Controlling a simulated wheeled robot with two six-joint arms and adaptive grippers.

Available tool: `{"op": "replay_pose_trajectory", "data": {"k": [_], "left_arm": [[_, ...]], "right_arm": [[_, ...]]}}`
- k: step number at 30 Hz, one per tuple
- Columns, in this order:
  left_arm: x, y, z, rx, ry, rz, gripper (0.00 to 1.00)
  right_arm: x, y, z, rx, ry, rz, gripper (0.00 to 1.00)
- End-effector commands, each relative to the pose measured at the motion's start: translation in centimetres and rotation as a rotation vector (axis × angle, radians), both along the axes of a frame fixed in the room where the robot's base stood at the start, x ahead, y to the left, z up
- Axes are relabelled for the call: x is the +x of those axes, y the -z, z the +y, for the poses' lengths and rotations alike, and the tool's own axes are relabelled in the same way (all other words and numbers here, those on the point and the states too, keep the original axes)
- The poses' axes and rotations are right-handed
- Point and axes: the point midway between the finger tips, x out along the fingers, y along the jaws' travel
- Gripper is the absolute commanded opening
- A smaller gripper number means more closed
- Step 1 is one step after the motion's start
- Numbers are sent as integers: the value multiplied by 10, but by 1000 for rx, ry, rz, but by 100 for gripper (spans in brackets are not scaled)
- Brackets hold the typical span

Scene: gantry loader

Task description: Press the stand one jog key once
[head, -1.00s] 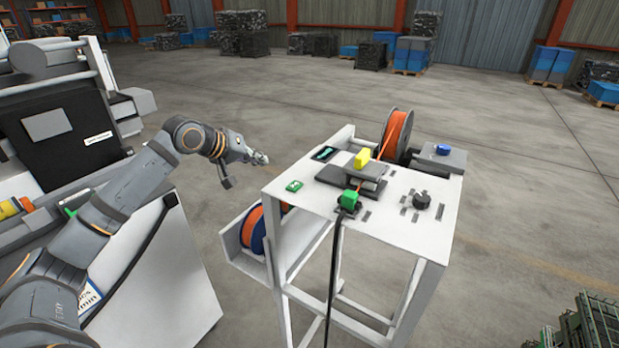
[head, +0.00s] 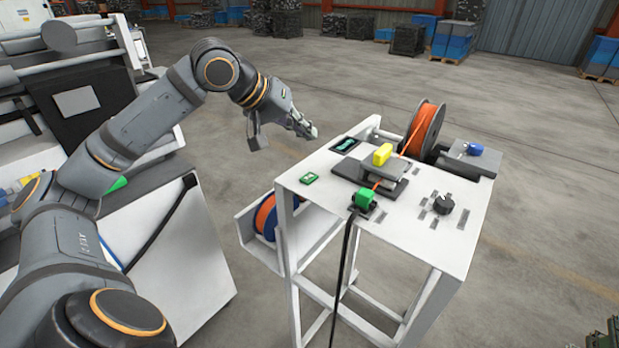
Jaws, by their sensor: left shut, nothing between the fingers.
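The white stand (head: 440,235) is right of centre, with several controls on its top. A flat green key (head: 309,178) lies near its left corner. Which part is the jog key I cannot read from labels. My left gripper (head: 311,131) is shut and empty. It is in the air by the stand's back left corner, apart from the green key. My right gripper is not in view.
An orange spool (head: 424,130) stands at the stand's back edge, near a blue knob (head: 474,149). A black round knob (head: 443,204) is on the right of the top. A black cable (head: 345,262) hangs in front. Open floor lies to the right.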

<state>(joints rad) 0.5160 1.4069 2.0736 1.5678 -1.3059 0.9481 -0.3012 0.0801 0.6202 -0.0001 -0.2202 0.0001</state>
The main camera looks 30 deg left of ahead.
Motion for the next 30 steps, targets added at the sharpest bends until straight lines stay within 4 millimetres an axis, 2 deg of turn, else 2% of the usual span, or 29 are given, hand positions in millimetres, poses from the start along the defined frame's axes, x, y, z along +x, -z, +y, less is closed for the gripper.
{"op": "replay_pose_trajectory", "data": {"k": [15, 18, 30], "left_arm": [[0, 73, 0, 1, -1, 0, 0], [0, 82, 0, 1, -1, 0, 0], [0, 84, 0, 0, 0, 0, 0]], "right_arm": [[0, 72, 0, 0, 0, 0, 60], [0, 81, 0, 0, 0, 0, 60], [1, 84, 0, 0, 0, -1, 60]]}}
